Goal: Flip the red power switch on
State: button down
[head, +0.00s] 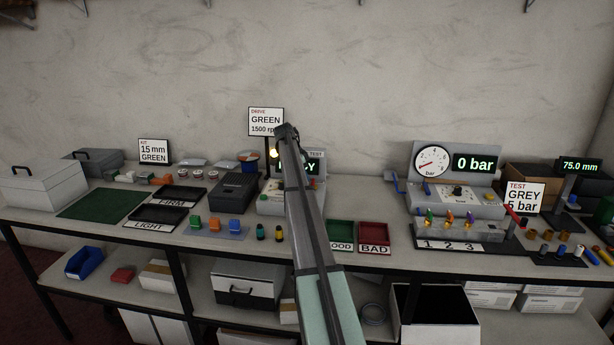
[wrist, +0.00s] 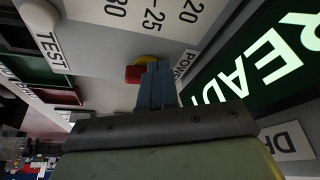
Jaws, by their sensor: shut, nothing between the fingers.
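The red power switch (wrist: 133,74) sits on a yellow base (wrist: 147,60) on a light grey panel, beside a partly covered label that reads "POW". In the wrist view my gripper (wrist: 156,66) is shut and empty. Its blue-grey fingertips are right beside the switch and cover part of the yellow base. I cannot tell whether they touch the switch. Next to it a dark display (wrist: 255,65) shows green-white letters, "READ" and part of a further letter. In the head view my arm hides the switch and most of its machine (head: 271,204); my fingers do not show there.
A yellow lamp (head: 274,154) glows beside the machine under a sign (head: 265,121) reading "GREEN 1500". Left of it stands a dark ribbed box (head: 233,192). A green tray (head: 341,234) and a red "BAD" tray (head: 374,233) lie right of my arm. A gauge station (head: 457,172) reads 0 bar.

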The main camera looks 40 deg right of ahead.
jog(key=shift+w+a+r, duration=0.3)
jog(key=shift+w+a, duration=0.15)
jog(key=shift+w, duration=0.2)
jog(key=shift+w+a+r, duration=0.25)
jog(key=shift+w+a, duration=0.2)
jog(key=shift+w, duration=0.15)
jog(key=w+v, duration=0.1)
jog(key=v, duration=0.8)
jog(key=shift+w+d, duration=0.3)
jog(key=shift+d, duration=0.05)
jog(key=shift+r, duration=0.1)
